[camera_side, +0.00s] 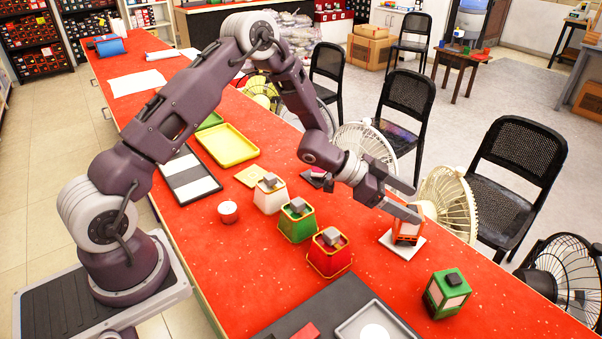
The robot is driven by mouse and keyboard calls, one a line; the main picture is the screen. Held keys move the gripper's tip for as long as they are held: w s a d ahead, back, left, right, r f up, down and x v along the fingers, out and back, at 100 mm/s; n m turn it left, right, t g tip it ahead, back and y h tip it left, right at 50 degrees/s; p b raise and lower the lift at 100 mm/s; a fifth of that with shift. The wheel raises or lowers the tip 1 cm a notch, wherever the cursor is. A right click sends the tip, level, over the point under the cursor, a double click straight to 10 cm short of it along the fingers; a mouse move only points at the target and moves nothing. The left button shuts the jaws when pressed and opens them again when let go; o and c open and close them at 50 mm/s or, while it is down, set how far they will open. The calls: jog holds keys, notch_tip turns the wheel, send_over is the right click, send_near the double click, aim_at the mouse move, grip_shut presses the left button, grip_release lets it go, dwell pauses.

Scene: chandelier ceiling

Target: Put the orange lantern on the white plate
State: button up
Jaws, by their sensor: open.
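The orange lantern (407,230) has pale panels and appears to stand upright on the white plate (389,240), toward the right edge of the red table. The white plate is a flat square under it, with its corners showing around the lantern's base. My gripper (417,203) is open, its two fingers reaching right at the lantern's top. The near finger hides part of that top. I cannot tell whether the fingers touch the lantern.
White (270,198), green (297,226) and red (330,260) lanterns stand in a row left of the plate. A green lantern with cream panels (447,295) stands at the front right. A yellow tray (226,147) lies farther back. Fans (449,200) and black chairs line the right edge.

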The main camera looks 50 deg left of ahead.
jog(key=a+r+n+t+y, duration=0.1)
jog(key=a+r+y, duration=0.3)
jog(key=r, duration=0.4)
jog(key=s+a+r+n+y, duration=0.55)
jog(key=s+a+r, duration=0.25)
jog(key=s+r, duration=0.5)
jog(key=s+d+n+g, duration=0.2)
jog(key=s+d+g, duration=0.1)
jog(key=s, duration=2.2)
jog(key=shift+f+g+h, duration=0.3)
jog(key=shift+g+h, duration=0.15)
jog(key=shift+g, duration=0.05)
